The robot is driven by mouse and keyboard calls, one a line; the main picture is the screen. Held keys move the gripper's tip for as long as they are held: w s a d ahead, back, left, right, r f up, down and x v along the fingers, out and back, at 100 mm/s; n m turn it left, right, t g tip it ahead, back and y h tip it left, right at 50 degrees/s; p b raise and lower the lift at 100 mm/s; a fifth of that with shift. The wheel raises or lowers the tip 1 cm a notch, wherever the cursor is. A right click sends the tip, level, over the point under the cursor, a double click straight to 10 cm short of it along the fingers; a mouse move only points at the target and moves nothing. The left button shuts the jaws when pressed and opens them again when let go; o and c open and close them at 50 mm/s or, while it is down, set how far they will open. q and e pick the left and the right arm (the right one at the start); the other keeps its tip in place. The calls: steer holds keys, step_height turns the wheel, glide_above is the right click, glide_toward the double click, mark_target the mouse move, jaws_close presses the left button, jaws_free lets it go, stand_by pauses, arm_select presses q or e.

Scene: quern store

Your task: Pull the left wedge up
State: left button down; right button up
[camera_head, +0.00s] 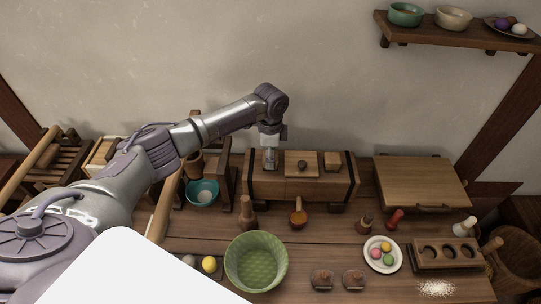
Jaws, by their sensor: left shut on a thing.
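A long wooden block (300,188) with dark bands at its ends stands at the back of the table against the wall. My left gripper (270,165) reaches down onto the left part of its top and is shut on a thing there. The gripper hides most of what it holds; by its place this is the left wedge, but its shape and how far it stands up cannot be told. My right gripper is not in view.
A teal bowl (203,192) stands left of the block. A wooden bottle-shaped piece (247,215) and a ladle (298,217) stand in front. A green basket (256,262), a plate of coloured balls (382,254) and a board (421,182) lie around. The wall is close behind.

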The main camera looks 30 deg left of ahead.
arm_select(q)
steer(key=shift+w+r+p, duration=0.1)
steer(key=shift+r+p, duration=1.65)
steer(key=shift+w+f, duration=0.1)
steer(key=c, duration=0.7)
jaws_free()
steer(key=shift+c, duration=0.2)
steer(key=shift+o, duration=1.3)
steer(key=shift+s, duration=0.2)
step_height(320, 180, up, 12)
